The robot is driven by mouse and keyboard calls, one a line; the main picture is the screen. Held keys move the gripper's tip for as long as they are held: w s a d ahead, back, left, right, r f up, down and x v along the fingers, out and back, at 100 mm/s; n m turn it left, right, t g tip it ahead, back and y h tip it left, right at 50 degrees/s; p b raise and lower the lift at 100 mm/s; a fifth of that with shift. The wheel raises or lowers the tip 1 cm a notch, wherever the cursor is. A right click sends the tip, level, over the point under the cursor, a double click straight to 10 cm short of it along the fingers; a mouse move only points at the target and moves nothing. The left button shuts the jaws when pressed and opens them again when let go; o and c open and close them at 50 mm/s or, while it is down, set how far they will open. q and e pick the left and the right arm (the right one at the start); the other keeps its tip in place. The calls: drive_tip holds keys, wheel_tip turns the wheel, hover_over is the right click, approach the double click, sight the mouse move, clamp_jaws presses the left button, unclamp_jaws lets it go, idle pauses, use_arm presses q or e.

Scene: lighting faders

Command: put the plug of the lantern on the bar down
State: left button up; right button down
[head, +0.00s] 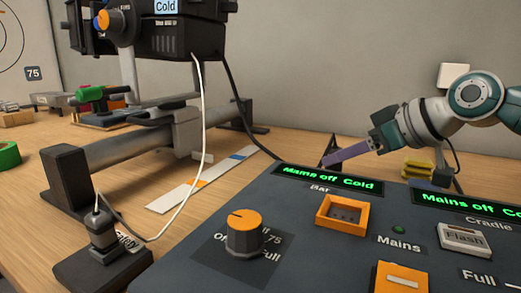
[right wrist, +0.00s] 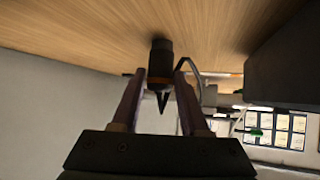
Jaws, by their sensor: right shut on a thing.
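The lantern (head: 175,40) hangs above the bar (head: 120,158) at upper left, with a label reading "Cold". A dark cable runs from it toward my right gripper (head: 328,160), behind the console. In the right wrist view that gripper (right wrist: 160,88) is shut on a black plug (right wrist: 161,58) with an orange band. Wood tabletop lies beyond the plug; I cannot tell whether they touch. In the head view the plug is mostly hidden behind the fingers and console. My left gripper is not in view.
The console (head: 310,245) fills the front, with an orange knob (head: 244,230), an orange-framed socket (head: 343,213) and "Mains off Cold" displays. A white-cabled plug (head: 103,232) stands in a black block at lower left. A yellow object (head: 418,168) lies beyond the console.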

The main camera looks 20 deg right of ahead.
drive_tip(key=shift+c, duration=2.1)
unclamp_jaws()
drive_tip(key=shift+f, duration=0.1)
drive_tip(key=shift+r+p, duration=0.35)
drive_tip(key=shift+r, duration=0.1)
drive_tip(key=p+v, duration=0.3)
drive_tip(key=v, duration=0.8)
drive_tip(key=shift+s+d+p, duration=0.15)
drive_tip(key=shift+s+p, duration=0.15)
drive_tip(key=shift+s, duration=0.15)
drive_tip(key=shift+r, duration=0.1)
